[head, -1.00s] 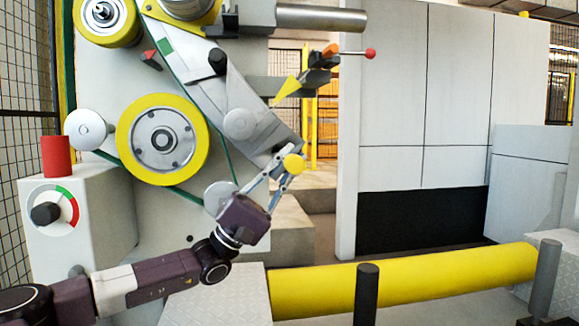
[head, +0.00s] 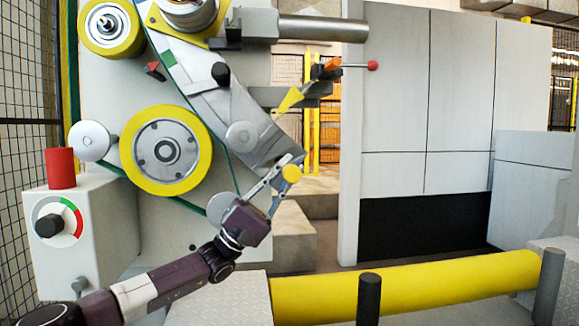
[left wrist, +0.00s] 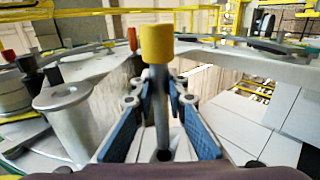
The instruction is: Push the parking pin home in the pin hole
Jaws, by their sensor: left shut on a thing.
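The parking pin has a yellow cylindrical head (head: 291,173); in the left wrist view the head (left wrist: 157,43) stands at the top of a thin grey shaft. My left gripper (head: 297,163) is shut on the pin, with a blue-padded finger on each side of the shaft. The pin is at the lower end of the machine's slanted grey arm (head: 235,125). I cannot tell the pin hole clearly; a small dark round spot shows low beside the shaft in the left wrist view. Whether the tip is in a hole is hidden. My right gripper is not in view.
A yellow-rimmed roller (head: 166,151) and a grey roller (head: 91,141) are left of the gripper. A lever with a red ball (head: 372,65) sticks out above right. A yellow horizontal roll (head: 420,285) lies below right. A control box (head: 90,240) stands at left.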

